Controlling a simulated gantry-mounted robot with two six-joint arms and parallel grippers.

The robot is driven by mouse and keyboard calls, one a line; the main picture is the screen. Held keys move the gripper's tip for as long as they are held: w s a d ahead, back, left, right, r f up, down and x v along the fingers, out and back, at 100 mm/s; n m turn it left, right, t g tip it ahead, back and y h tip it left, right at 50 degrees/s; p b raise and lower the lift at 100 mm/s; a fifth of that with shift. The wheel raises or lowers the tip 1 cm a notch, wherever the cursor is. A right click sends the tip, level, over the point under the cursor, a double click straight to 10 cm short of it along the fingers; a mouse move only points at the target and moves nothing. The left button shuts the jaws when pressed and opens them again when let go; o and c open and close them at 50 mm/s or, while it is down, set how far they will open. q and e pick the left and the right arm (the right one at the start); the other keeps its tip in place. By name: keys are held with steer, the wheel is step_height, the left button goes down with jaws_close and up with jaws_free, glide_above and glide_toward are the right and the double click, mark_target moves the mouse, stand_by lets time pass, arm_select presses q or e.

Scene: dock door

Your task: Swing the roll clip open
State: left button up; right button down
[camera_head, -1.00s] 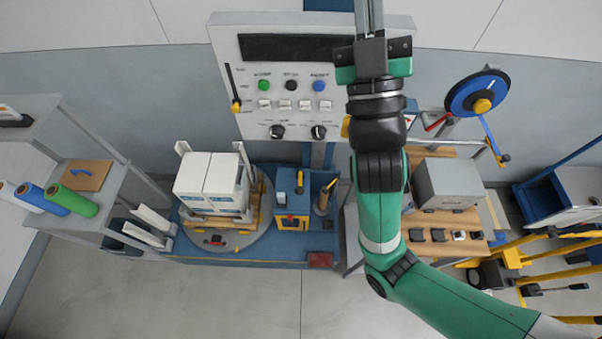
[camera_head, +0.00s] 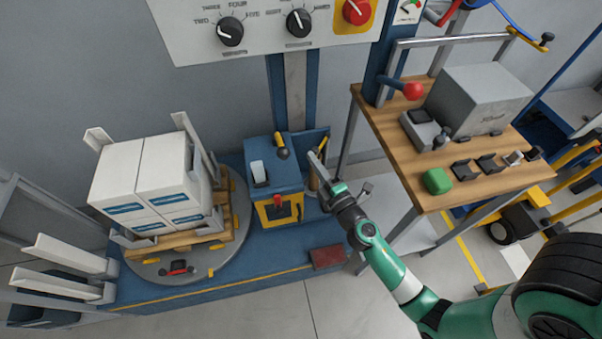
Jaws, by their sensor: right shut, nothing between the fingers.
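My right gripper (camera_head: 319,163) reaches in from the lower right, over the right end of the blue wrapping platform. Its fingers are shut with nothing between them. Beside it on the left stands a blue unit (camera_head: 273,172) with a yellow front and a red knob (camera_head: 277,200). A dark lever with a yellow end (camera_head: 281,146) stands at the unit's top rear. A slim upright post is close behind the gripper and partly hidden. I cannot tell for certain which of these small parts is the roll clip. My left gripper is not in view.
White cartons (camera_head: 150,182) sit on a wooden pallet on the grey turntable (camera_head: 188,262), left of the unit. A wooden bench (camera_head: 455,185) at right holds a grey box (camera_head: 478,98) and a green block (camera_head: 437,181). A control panel (camera_head: 262,30) hangs above.

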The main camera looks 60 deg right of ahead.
arm_select(q)
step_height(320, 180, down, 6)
steer(key=b, duration=0.4)
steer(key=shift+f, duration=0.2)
arm_select(e)
steer(key=s+d+f+g, duration=0.1)
steer(key=s+f, duration=0.2)
steer(key=f, duration=0.6)
steer(key=shift+s+d+m+g+h, duration=0.2)
steer(key=shift+d+m+g+h, duration=0.1)
steer(key=shift+d, duration=0.05)
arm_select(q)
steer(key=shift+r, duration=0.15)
arm_select(e)
steer(key=x, duration=1)
arm_select(q)
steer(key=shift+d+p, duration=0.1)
steer(key=shift+p, duration=0.2)
arm_select(e)
steer(key=shift+r, duration=0.15)
